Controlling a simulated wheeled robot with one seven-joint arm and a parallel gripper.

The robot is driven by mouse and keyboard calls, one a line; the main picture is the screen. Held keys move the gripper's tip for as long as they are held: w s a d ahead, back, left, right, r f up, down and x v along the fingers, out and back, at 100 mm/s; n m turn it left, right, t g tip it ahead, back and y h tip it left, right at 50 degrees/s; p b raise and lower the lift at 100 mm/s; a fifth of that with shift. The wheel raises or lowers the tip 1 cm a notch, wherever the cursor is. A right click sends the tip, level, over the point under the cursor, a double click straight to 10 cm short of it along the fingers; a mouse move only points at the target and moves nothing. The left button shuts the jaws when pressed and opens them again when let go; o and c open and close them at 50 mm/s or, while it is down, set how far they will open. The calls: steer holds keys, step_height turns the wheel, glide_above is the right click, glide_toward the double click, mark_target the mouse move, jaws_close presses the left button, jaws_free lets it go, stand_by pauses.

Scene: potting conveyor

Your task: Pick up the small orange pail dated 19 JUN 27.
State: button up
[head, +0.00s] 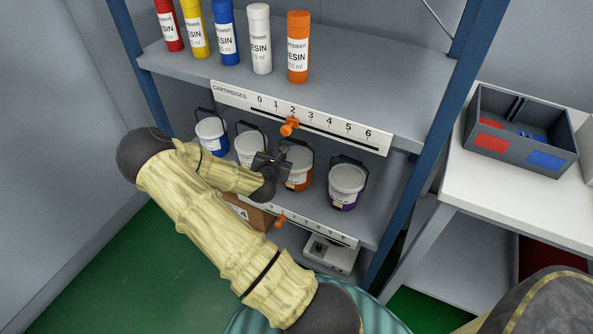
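The orange pail (301,178) stands upright on the middle shelf, with a pale lid and a white label. The label's date is too small to read. My gripper (273,161) is at the pail's left side and covers part of it. Its fingers are dark and small, so I cannot tell whether they are open or shut, or whether they touch the pail.
On the same shelf stand a blue pail (212,134) and a white pail (250,146) to the left, and a purple pail (345,187) to the right. A numbered rail (330,127) edges the upper shelf, which bears several cartridges (298,48). A blue post (408,205) bounds the right.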

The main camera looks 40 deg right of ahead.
steer(key=shift+x, duration=1.45)
steer(key=shift+d, duration=0.1)
steer(key=b+x, duration=0.1)
steer(key=x, duration=0.3)
steer(key=shift+s+d+f, duration=0.1)
steer(key=shift+s+d, duration=0.1)
steer(key=shift+w+d+f, duration=0.2)
steer(key=shift+w+d, duration=0.1)
steer(key=shift+w, duration=0.05)
steer(key=shift+c, duration=0.2)
jaws_close()
steer(key=shift+r, duration=0.15)
